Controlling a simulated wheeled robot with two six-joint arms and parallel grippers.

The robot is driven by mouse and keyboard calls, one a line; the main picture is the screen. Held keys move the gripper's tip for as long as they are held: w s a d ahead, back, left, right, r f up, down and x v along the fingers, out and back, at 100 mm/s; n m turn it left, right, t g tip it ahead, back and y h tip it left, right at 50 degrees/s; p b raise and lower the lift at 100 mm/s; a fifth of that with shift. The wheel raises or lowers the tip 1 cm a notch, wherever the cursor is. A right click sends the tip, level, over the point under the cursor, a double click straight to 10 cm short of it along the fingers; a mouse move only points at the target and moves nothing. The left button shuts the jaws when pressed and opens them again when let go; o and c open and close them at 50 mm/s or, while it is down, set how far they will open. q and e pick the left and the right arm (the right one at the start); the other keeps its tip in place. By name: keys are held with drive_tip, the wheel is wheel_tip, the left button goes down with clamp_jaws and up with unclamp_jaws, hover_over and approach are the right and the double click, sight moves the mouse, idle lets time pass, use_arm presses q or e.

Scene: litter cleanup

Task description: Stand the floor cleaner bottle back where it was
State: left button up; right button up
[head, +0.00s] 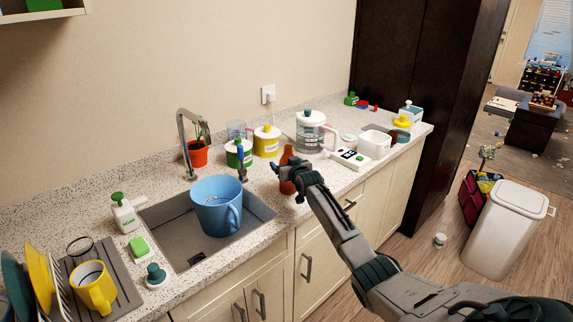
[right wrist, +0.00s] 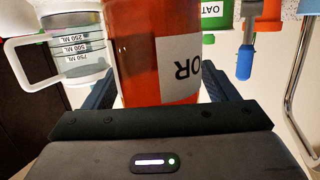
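The floor cleaner bottle (head: 287,186) is red-orange and upright at the front of the counter, right of the sink. My right gripper (head: 290,171) reaches it from the front right and covers part of it. In the right wrist view the bottle (right wrist: 150,50) fills the space between the two fingers (right wrist: 158,80), which press close on both sides. Its white label shows "OR" upside down. I cannot tell whether its base touches the counter. My left gripper is not in view.
The sink (head: 170,225) holds a blue mug (head: 217,203). Behind the bottle stand a green canister (head: 238,153), a yellow one (head: 266,141) and a clear jug (head: 311,132). A bin (head: 503,230) stands on the floor.

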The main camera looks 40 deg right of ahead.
drive_tip(key=shift+r, duration=0.3)
drive_tip(key=shift+s+f, duration=0.15)
drive_tip(key=shift+s, duration=0.15)
drive_tip(key=b+v, duration=0.1)
drive_tip(key=v, duration=1)
drive_tip(key=shift+s+b, duration=0.2)
drive_tip(key=shift+b, duration=0.15)
drive_tip(key=shift+a, duration=0.1)
